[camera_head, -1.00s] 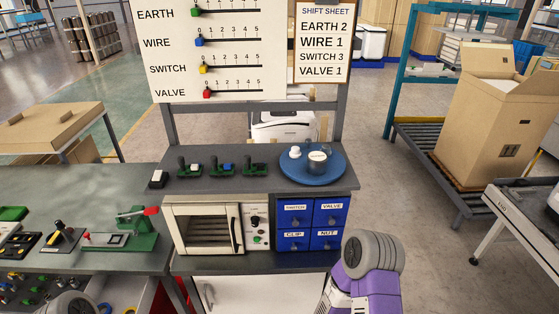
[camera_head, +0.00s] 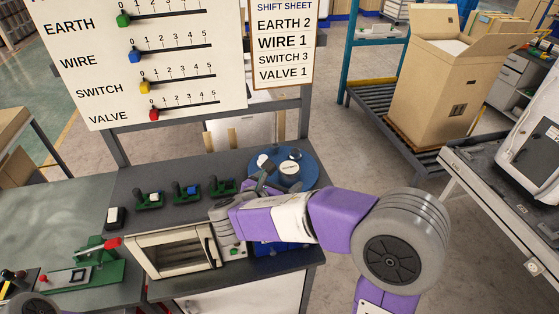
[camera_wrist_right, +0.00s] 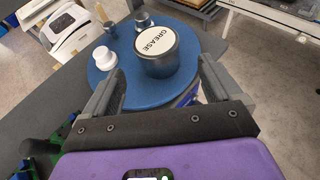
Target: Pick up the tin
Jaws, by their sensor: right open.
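The tin labelled GREASE (camera_wrist_right: 168,62) stands upright on a round blue turntable (camera_wrist_right: 100,92) in the right wrist view. It is grey with a white lid. In the head view the tin (camera_head: 290,173) is on the turntable (camera_head: 309,164) at the right end of the bench. My right gripper (camera_wrist_right: 158,82) is open, with its fingers spread on the near side of the tin and nothing held. In the head view my right gripper (camera_head: 262,180) is at the turntable's left front edge, partly hidden by its own wrist. My left gripper is out of view.
A white knobbed piece (camera_wrist_right: 102,57) and a smaller metal tin (camera_wrist_right: 143,22) share the turntable. Green fixtures (camera_head: 186,191) line the bench left of it. A small oven (camera_head: 174,255) and blue drawers are below, the drawers mostly covered by my arm.

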